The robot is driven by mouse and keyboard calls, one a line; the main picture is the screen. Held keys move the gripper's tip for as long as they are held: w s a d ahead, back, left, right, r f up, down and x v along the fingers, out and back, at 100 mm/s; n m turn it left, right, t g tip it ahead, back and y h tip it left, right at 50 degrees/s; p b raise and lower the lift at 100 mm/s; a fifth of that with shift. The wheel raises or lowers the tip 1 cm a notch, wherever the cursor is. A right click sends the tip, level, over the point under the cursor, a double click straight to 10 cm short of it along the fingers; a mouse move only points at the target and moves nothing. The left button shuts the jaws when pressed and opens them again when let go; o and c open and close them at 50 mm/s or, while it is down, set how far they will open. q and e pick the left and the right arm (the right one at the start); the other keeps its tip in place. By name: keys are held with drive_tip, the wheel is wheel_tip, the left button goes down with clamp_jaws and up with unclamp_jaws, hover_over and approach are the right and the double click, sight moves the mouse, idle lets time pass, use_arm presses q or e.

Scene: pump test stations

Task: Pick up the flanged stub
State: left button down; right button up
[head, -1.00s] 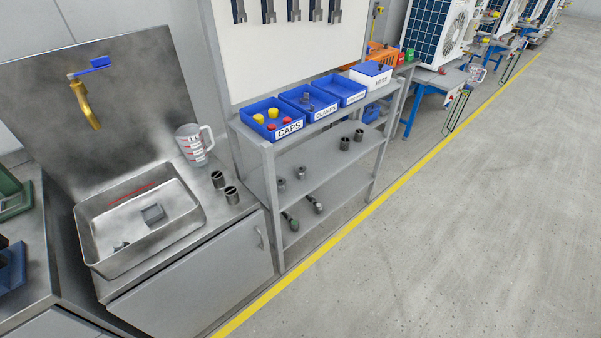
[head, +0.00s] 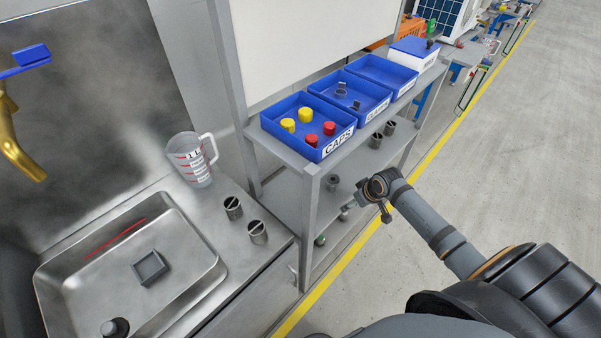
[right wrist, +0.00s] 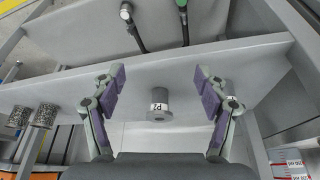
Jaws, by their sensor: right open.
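In the right wrist view, a grey flanged stub (right wrist: 159,106) marked P2 stands on a grey shelf. My right gripper (right wrist: 158,88) is open, with one purple-padded finger on each side of the stub and clear gaps between. In the head view my right arm reaches in from the right to the shelf rack, and its wrist hides most of the gripper and part of the shelf. A grey stub (head: 333,182) shows on the middle shelf left of the wrist; I cannot tell whether it is the P2 one. My left gripper is not in view.
Two dark cylinders (right wrist: 32,116) stand on the same shelf. Hoses (right wrist: 183,22) lie on another shelf. The rack's top holds blue bins (head: 308,115). A metal sink (head: 130,260), a measuring jug (head: 192,158) and two metal cylinders (head: 246,220) are at left.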

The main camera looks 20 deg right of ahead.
sight(333, 179)
drive_tip(key=w, duration=0.5)
drive_tip(key=w+a+b, duration=0.1)
drive_tip(key=w, duration=0.1)
drive_tip(key=shift+w+r, duration=0.25)
drive_tip(key=shift+w, duration=0.15)
drive_tip(key=shift+w+a+r, duration=0.1)
drive_tip(key=shift+w, duration=0.2)
drive_tip(key=w, duration=0.2)
drive_tip(key=w+b, duration=0.1)
drive_tip(key=shift+w+a, duration=0.2)
drive_tip(key=shift+a, duration=0.1)
drive_tip(key=x, duration=0.3)
drive_tip(key=shift+s+d+b, duration=0.1)
drive_tip(key=shift+b, duration=0.25)
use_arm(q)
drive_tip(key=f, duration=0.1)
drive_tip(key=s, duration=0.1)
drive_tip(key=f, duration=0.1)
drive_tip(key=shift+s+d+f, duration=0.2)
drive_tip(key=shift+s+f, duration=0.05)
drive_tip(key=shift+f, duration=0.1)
use_arm(e)
clamp_jaws()
